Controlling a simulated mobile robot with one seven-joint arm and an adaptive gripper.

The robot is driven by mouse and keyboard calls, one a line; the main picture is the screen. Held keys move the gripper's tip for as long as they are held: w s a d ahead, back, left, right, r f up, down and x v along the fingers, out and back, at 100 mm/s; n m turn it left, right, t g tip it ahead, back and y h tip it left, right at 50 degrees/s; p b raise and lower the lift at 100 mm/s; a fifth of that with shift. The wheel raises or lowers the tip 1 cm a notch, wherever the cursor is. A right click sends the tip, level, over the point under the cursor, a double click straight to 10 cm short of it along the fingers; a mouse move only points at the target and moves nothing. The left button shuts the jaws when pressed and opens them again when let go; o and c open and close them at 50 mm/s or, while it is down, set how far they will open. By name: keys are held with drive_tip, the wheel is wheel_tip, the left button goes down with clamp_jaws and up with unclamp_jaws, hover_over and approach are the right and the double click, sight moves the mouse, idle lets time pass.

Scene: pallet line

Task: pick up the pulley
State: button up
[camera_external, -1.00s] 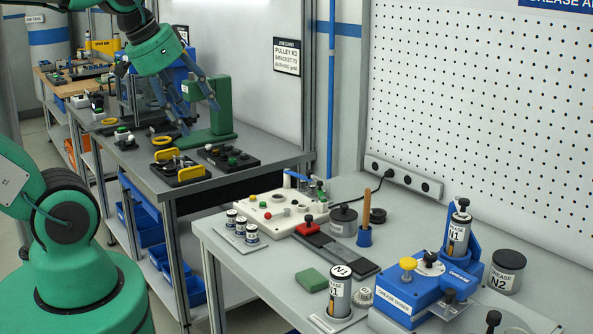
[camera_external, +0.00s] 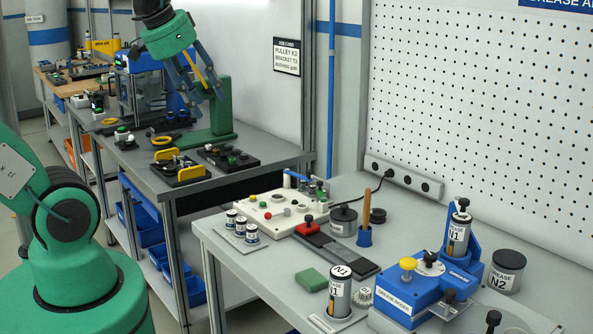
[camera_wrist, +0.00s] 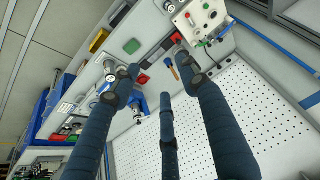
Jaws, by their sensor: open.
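I cannot tell for sure which part is the pulley. Two flat yellow rings lie on the far grey bench, one near its middle (camera_external: 163,141) and one farther back (camera_external: 109,121). My gripper (camera_external: 205,98) is open, with its dark blue fingers hanging in front of the green press (camera_external: 223,118), above the bench. A thin yellow bar shows between the fingers, and I cannot tell what it belongs to. In the wrist view my gripper (camera_wrist: 158,75) has its fingers spread with nothing between them. No yellow ring can be made out there.
A yellow and black fixture (camera_external: 178,170) and a black tray of small parts (camera_external: 228,158) stand at the bench front. A blue machine (camera_external: 143,85) stands behind. The near bench holds a blue grease doser (camera_external: 420,290), cans and a white button panel (camera_external: 283,212).

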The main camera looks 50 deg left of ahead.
drive_tip(key=w+a+r+g+y+p, duration=0.1)
drive_tip(key=w+a+r, duration=0.1)
drive_tip(key=w+a, duration=0.55)
drive_tip(key=w+a+r+g+p, duration=0.1)
drive_tip(key=w+a+r, duration=0.2)
drive_tip(key=w+a, duration=0.5)
drive_tip(key=w+a+f+g+p, duration=0.1)
drive_tip(key=w+a+f, duration=0.2)
drive_tip(key=w+a, duration=0.5)
drive_tip(key=w+a+f, duration=0.3)
drive_tip(key=w+a, duration=0.2)
drive_tip(key=a, duration=0.8)
drive_tip(key=a+f+g+p, duration=0.1)
drive_tip(key=a+f, duration=0.5)
drive_tip(key=a, duration=0.4)
drive_tip(key=a+f+g+p, duration=0.1)
drive_tip(key=a+f, duration=0.5)
drive_tip(key=a, duration=0.4)
drive_tip(key=s+a+f, duration=0.4)
drive_tip(key=a+f, duration=0.5)
drive_tip(key=a, duration=0.1)
drive_tip(key=s+a+f+h+p, duration=0.1)
drive_tip(key=s+a+f, duration=0.3)
drive_tip(key=a+f, duration=0.5)
drive_tip(key=shift+a, duration=0.7)
hover_over(170, 168)
drive_tip(key=shift+f, duration=4.3)
